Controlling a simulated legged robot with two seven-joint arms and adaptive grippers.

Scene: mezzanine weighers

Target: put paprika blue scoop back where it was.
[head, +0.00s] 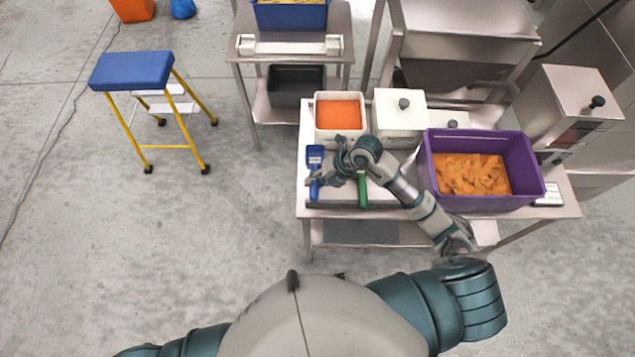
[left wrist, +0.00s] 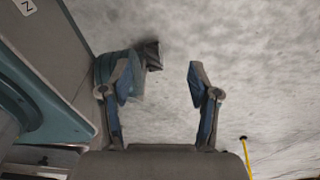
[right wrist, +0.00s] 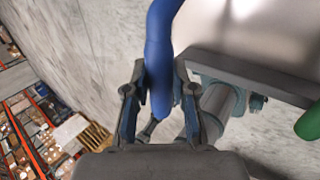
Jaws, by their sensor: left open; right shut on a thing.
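The blue scoop (head: 315,157) is at the left end of the steel table, its head up and its handle towards me. My right gripper (head: 318,181) is shut on its handle. In the right wrist view the blue handle (right wrist: 161,50) runs between the fingers (right wrist: 158,88). I cannot tell whether the scoop touches the table. A white tub of orange-red powder (head: 340,114), likely the paprika, stands just behind the scoop. A green scoop handle (head: 362,190) lies to the right. My left gripper (left wrist: 160,95) is open and empty above the floor in its wrist view.
A dark grey bar-like holder (head: 335,204) runs along the table's front edge. A white lidded tub (head: 400,112) and a purple crate (head: 520,160) of orange pieces stand to the right. A blue-topped stool (head: 131,70) stands left on open floor.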

